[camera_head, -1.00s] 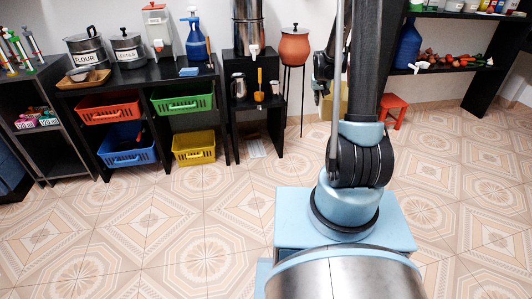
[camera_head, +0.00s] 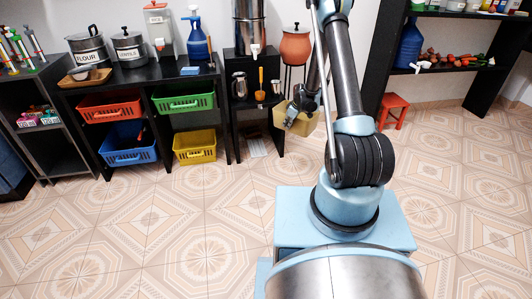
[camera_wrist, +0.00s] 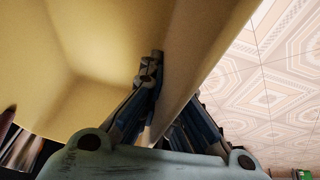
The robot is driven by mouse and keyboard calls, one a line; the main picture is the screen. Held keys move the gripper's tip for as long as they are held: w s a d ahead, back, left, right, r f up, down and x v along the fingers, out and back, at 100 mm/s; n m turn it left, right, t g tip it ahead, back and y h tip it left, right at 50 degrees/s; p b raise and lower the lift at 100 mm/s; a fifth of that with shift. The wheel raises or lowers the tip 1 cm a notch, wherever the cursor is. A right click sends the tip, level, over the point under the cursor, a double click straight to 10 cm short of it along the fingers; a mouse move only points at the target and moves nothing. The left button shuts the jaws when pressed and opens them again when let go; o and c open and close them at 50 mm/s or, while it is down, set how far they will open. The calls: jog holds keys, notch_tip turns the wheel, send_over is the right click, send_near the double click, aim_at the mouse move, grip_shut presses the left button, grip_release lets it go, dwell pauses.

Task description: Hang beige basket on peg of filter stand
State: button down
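The beige basket (camera_head: 312,128) is at the centre, right of the black filter stand, partly hidden behind my arm. My gripper (camera_head: 291,119) is at its left upper edge. In the wrist view my fingers (camera_wrist: 168,95) straddle one wall of the basket (camera_wrist: 85,55), one finger inside and one outside, shut on it; the outer fingertip is hidden. The filter stand (camera_head: 238,66) carries a tall steel filter (camera_head: 249,28) with a white tap. I cannot make out the peg clearly.
A clay pot (camera_head: 296,46) on a thin metal stand is just behind the basket. A steel jug (camera_head: 239,87) and a yellow-handled tool (camera_head: 261,80) are at the filter stand. A red stool (camera_head: 393,108) stands to the right. The tiled floor in front is clear.

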jog(key=s+a+f+n+g+y, duration=0.1)
jog(key=s+a+f+n+g, duration=0.1)
jog(key=a+f+n, duration=0.5)
jog(key=s+a+f+n+g, duration=0.2)
jog(key=a+f, duration=0.2)
jog(key=f, duration=0.5)
jog(key=w+a+f, duration=0.1)
jog(key=w+a, duration=0.2)
jog(key=w, duration=0.8)
jog(key=shift+a+f, duration=0.25)
jog(key=shift+f, duration=0.15)
dwell(0.3)
dwell(0.7)
jog(key=c, duration=1.7)
grip_release()
